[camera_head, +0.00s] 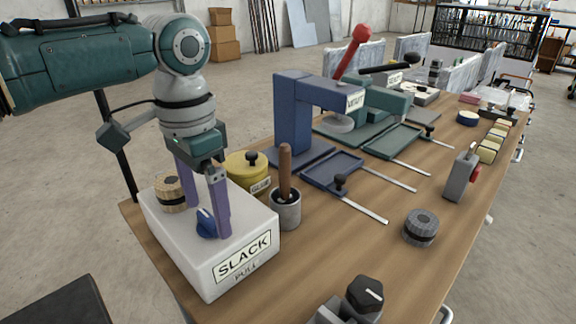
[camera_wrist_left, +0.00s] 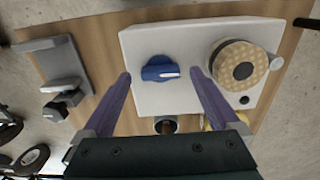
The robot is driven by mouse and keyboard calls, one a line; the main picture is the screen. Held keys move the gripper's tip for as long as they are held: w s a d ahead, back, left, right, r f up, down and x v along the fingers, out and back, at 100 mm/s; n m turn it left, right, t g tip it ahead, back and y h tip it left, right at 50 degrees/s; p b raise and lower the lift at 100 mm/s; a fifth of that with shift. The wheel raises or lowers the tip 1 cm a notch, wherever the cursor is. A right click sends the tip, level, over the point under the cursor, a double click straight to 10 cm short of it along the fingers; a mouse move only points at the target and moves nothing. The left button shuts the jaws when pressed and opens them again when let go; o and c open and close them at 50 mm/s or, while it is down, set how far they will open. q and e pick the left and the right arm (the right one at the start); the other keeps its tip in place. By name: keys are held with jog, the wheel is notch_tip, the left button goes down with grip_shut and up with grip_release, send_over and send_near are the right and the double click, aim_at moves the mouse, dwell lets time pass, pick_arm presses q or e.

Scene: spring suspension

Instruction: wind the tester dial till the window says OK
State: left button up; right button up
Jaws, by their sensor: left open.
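The tester is a white box (camera_head: 180,250) at the near left end of the bench. Its front window (camera_head: 244,256) reads SLACK, with PULL lettered below. A blue dial (camera_head: 206,222) sits on its top; in the left wrist view the dial (camera_wrist_left: 160,69) shows a white mark pointing right. My left gripper (camera_head: 206,214) is open, pointing down, its purple fingers on either side of the dial. In the wrist view a gap shows between the dial and each finger of the gripper (camera_wrist_left: 160,76). Contact is not visible. My right gripper is not in view.
A ribbed tan roller (camera_head: 170,192) stands on the box beside the dial. A yellow tin (camera_head: 246,171) and a grey cup with a wooden handle (camera_head: 286,208) stand close behind. A blue press (camera_head: 293,120) is farther back. The bench front, around a dark ribbed roller (camera_head: 420,228), has bare wood.

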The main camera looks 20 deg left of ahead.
pick_arm(q)
jog(key=shift+f, duration=0.6)
jog(key=c, duration=1.4)
